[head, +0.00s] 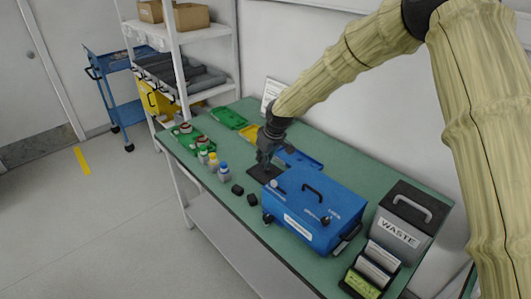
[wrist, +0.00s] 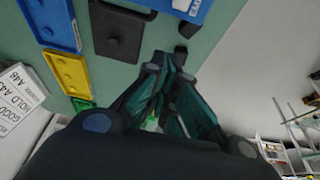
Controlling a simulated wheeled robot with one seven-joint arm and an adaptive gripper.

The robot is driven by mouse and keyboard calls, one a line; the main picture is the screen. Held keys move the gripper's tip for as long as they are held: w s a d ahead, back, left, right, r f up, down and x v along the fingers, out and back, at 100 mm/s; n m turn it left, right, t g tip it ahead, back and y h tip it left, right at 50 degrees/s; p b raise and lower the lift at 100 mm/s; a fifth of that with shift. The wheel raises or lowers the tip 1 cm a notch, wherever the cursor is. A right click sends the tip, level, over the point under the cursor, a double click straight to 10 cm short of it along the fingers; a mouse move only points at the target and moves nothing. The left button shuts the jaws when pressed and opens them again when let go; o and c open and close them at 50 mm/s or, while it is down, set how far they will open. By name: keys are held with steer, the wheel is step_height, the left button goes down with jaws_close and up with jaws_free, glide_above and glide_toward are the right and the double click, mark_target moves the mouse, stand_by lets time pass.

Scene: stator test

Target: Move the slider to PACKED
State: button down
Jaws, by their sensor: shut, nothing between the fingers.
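The blue box (head: 325,203) stands on the green bench, with a black handle on its lid and small white lettering. A small dark knob (head: 326,220) by the lettering on its top may be the slider; its exact setting is too small to read. In the wrist view only a corner of the blue box (wrist: 204,8) shows at the top edge, with part of a white label. My gripper (head: 263,167) is shut and empty, pointing down near the box's far left end, close to a black plate (wrist: 112,40). In the wrist view my gripper (wrist: 170,62) has its fingers together.
A WASTE bin (head: 399,228) stands right of the box, with a card holder (head: 372,270) before it. Green, yellow and blue trays (head: 300,158) line the back. A shelf rack (head: 180,45) stands behind.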

mark_target(274, 183)
steer(key=shift+s+d+f+p, duration=0.25)
steer(key=shift+f+p, duration=0.45)
steer(key=shift+f, duration=0.15)
steer(key=shift+s+d+f+p, duration=0.3)
steer(key=shift+f+p, duration=0.4)
steer(key=shift+f, duration=0.15)
steer(key=shift+s+d+f+p, duration=0.2)
steer(key=shift+s+f+p, duration=0.05)
steer(key=shift+f+p, duration=0.55)
